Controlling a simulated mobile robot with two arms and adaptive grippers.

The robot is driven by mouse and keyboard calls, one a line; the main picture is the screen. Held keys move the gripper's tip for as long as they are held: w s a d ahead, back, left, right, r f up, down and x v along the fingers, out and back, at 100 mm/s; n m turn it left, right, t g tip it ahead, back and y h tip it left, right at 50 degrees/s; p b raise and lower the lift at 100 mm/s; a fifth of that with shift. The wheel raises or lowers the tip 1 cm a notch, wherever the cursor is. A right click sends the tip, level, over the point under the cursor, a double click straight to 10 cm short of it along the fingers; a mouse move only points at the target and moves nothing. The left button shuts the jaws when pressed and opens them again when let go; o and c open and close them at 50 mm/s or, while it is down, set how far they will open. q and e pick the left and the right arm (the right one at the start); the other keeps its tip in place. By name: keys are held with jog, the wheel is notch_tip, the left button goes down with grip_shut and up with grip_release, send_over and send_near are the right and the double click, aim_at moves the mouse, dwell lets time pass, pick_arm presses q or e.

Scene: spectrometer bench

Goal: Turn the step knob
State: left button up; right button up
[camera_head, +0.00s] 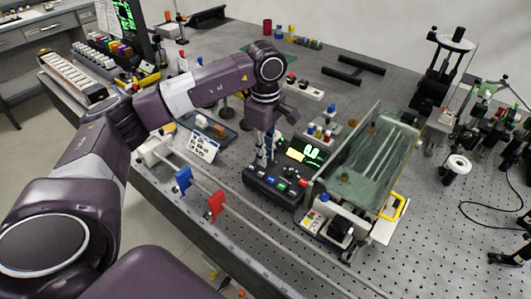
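A black control box (270,187) with a lit green display (304,152) and a row of small coloured buttons stands near the middle of the bench. Small knobs seem to sit on its panel, but they are too small to tell which is the step knob. My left arm comes in from the left and bends down at the wrist. My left gripper (263,157) points down just above the back left part of the control box. Its fingers are small and blend with the box, so I cannot tell whether they touch it or are open. My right gripper is not in view.
A glass-walled tank (370,155) stands right of the box, with a small device (335,225) in front. Blue (183,181) and red (216,206) holders stand on a rail at the front edge. Optical stands fill the right; the lower right bench is mostly clear.

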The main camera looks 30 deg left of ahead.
pick_arm(q)
jog(key=o, duration=0.4)
jog(key=shift+r, duration=0.1)
notch_tip(320, 180, up, 12)
dwell(0.4)
dwell(0.3)
